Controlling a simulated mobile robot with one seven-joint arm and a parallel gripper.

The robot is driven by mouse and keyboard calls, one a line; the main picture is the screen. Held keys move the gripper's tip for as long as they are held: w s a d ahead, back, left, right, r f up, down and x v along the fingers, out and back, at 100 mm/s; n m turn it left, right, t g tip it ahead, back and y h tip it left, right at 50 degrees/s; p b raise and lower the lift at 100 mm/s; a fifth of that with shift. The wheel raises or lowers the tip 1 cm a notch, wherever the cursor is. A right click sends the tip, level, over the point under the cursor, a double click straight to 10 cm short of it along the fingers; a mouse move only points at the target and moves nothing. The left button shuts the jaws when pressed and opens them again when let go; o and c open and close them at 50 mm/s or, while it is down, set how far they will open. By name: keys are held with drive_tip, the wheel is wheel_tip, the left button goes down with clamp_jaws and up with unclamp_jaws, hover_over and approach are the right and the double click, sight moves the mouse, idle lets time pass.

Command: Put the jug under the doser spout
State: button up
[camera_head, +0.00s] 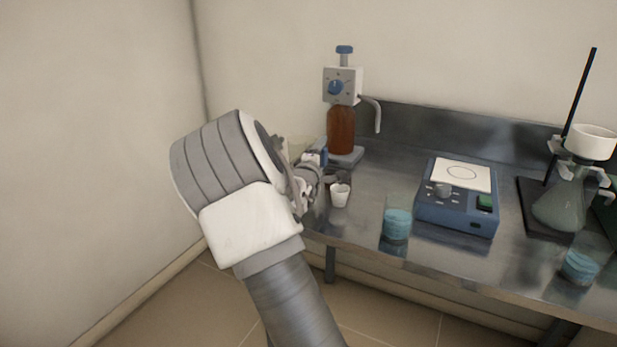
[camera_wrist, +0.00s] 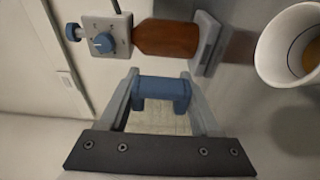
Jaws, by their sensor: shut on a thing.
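The doser (camera_head: 342,86) has a white head with a blue knob on an amber bottle at the bench's back left. Its grey curved spout (camera_head: 376,112) points down over the bench to the right. The doser head also shows in the wrist view (camera_wrist: 101,40), turned sideways. My gripper (camera_wrist: 161,95) is shut on a blue piece (camera_wrist: 162,88) spanning its two fingers. I cannot tell whether this blue piece belongs to the jug. In the head view my gripper (camera_head: 318,160) is left of the doser's base, largely hidden by my wrist.
A small white cup (camera_head: 340,195) stands near the bench's left front; it also shows in the wrist view (camera_wrist: 285,70). A beaker of blue liquid (camera_head: 397,225), a blue instrument (camera_head: 456,205) and a flask stand (camera_head: 545,220) are farther right. A wall is at left.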

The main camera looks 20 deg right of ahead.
drive_tip(key=shift+w+a+f, duration=1.05)
drive_tip(key=shift+w+a, duration=0.05)
drive_tip(key=shift+w, duration=0.1)
wheel_tip(320, 180, down, 4)
drive_tip(key=shift+f+b, duration=0.1)
drive_tip(key=shift+b, duration=1.05)
drive_tip(key=o, duration=1.4)
drive_tip(key=shift+c, duration=0.2)
